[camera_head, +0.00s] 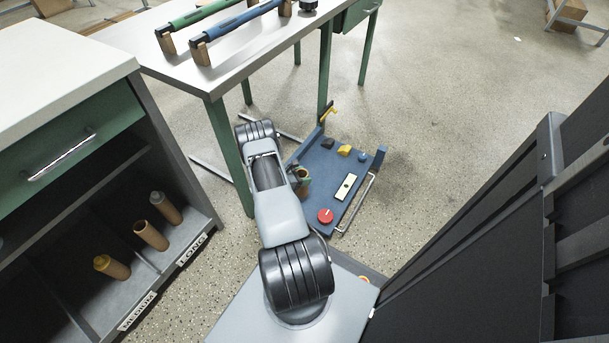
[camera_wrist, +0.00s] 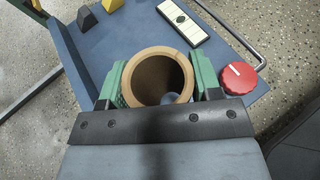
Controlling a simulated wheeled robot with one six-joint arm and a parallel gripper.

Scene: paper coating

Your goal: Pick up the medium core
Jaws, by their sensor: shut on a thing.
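My gripper (camera_wrist: 157,84) is shut on a brown cardboard core (camera_wrist: 187,62), with a green finger on each side of it. The wrist view looks into the core's open round end, and a small grey rounded thing shows inside near the rim. In the camera_head view the held core (camera_head: 302,173) shows only in part beside my arm, above the blue board. I cannot tell its length. A brown core with a yellow end (camera_head: 113,267) leans in the shelf behind the MEDIUM label (camera_head: 137,311).
Two more cores, one open-ended (camera_head: 151,236) and one grey-topped (camera_head: 166,208), stand near the LONG label (camera_head: 192,250). The blue board (camera_head: 322,165) carries a red knob (camera_head: 325,216) and blocks. A table (camera_head: 190,72) with green and blue bars stands behind.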

